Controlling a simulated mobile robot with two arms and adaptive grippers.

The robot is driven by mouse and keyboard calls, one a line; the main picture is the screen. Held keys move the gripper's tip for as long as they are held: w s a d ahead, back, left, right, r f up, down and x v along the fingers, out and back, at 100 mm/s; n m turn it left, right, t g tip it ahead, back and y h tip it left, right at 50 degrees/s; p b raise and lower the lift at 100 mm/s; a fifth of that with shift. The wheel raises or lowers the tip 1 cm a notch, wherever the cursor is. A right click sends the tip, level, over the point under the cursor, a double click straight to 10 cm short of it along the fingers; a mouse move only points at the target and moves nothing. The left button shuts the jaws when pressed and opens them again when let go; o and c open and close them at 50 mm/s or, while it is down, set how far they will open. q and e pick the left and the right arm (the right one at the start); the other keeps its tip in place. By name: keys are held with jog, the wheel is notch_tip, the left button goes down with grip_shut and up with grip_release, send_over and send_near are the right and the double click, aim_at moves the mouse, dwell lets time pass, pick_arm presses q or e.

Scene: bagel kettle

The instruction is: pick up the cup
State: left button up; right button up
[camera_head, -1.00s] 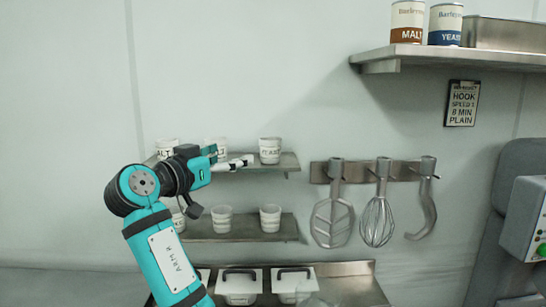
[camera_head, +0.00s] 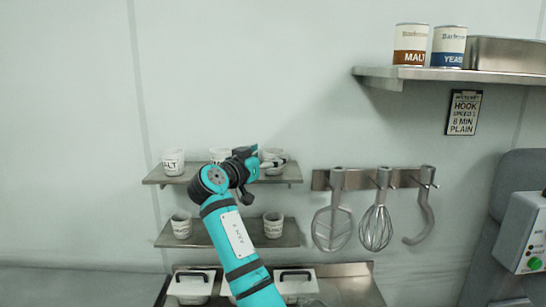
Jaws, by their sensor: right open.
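A small white cup (camera_head: 272,152) with dark lettering stands at the right end of the upper shelf. My right gripper (camera_head: 278,163) is open and lies in front of this cup, covering part of it; whether its fingers touch the cup I cannot tell. A cup marked MALT (camera_head: 173,162) stands at the left end of the same shelf. Another cup (camera_head: 220,154) stands between them, partly hidden by my right arm. On the lower shelf are a left cup (camera_head: 181,225) and a right cup (camera_head: 273,225). My left gripper is not in view.
The upper shelf (camera_head: 158,180) and lower shelf (camera_head: 168,240) are narrow metal. Lidded white containers (camera_head: 193,287) sit below. A rack of mixer tools, with a whisk (camera_head: 376,228), hangs to the right. A high shelf (camera_head: 440,73) holds cans.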

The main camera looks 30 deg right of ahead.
aim_at(269, 156)
jog(key=p+x, duration=0.1)
jog(key=x, duration=0.1)
jog(key=shift+w+d+r, duration=0.1)
jog(key=shift+d, duration=0.2)
jog(key=shift+w+d+f, duration=0.15)
jog(key=shift+d+f, duration=0.05)
jog(key=shift+d, duration=0.1)
jog(key=shift+a, duration=0.2)
jog(key=c, duration=1.2)
